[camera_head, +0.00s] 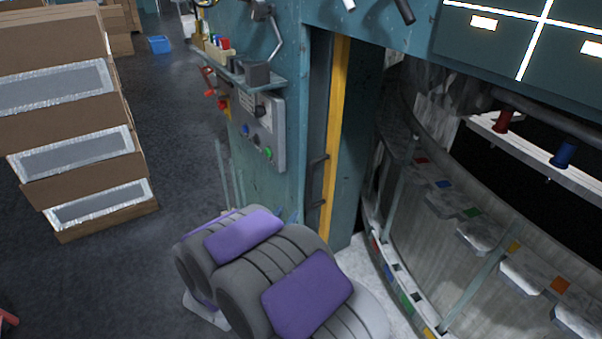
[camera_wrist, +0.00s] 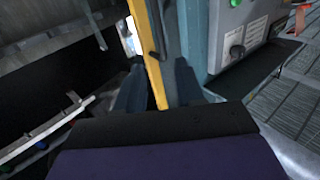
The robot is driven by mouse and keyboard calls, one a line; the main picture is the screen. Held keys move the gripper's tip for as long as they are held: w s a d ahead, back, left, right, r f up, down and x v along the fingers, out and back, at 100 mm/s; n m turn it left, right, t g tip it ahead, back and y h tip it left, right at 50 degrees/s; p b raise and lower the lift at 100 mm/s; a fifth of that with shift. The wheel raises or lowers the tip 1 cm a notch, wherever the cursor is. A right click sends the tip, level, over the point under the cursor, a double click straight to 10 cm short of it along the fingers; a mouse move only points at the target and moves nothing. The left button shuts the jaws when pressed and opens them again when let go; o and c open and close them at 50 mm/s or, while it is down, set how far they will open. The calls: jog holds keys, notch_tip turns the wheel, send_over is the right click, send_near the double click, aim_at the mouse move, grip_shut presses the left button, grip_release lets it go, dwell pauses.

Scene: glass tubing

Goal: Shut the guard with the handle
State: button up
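The guard (camera_head: 337,110) shows as a tall panel edge with a yellow strip, standing in the teal machine frame. Its black bar handle (camera_head: 316,182) is upright on the dark face left of the strip. An opening lies to the right of the guard, so it stands open. In the wrist view the yellow edge of the guard (camera_wrist: 147,50) and the dark handle (camera_wrist: 154,54) are ahead, between the finger lines. My gripper (camera_wrist: 158,82) has its two blue-grey fingers apart, with nothing seen held. In the head view my arm mostly hides the gripper.
A grey control box (camera_head: 258,130) with buttons and a shelf (camera_head: 240,72) project from the frame left of the guard. A curved carousel (camera_head: 450,235) with glass tubes fills the right. Stacked cartons (camera_head: 70,150) stand left; floor between is clear.

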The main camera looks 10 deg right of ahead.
jog(key=w+d, duration=0.2)
jog(key=d, duration=0.3)
send_near(312, 180)
jog(key=w+a, duration=0.2)
jog(key=x, duration=0.3)
jog(key=d+x, duration=0.1)
jog(key=x, duration=0.2)
jog(key=s+x, duration=0.1)
jog(key=x, duration=0.3)
jog(key=shift+s+d, duration=0.15)
jog(key=shift+d, duration=0.6)
jog(key=shift+c, duration=0.8)
jog(key=shift+d+f, duration=0.1)
jog(key=shift+c, duration=0.8)
jog(key=shift+a, duration=0.3)
grip_shut()
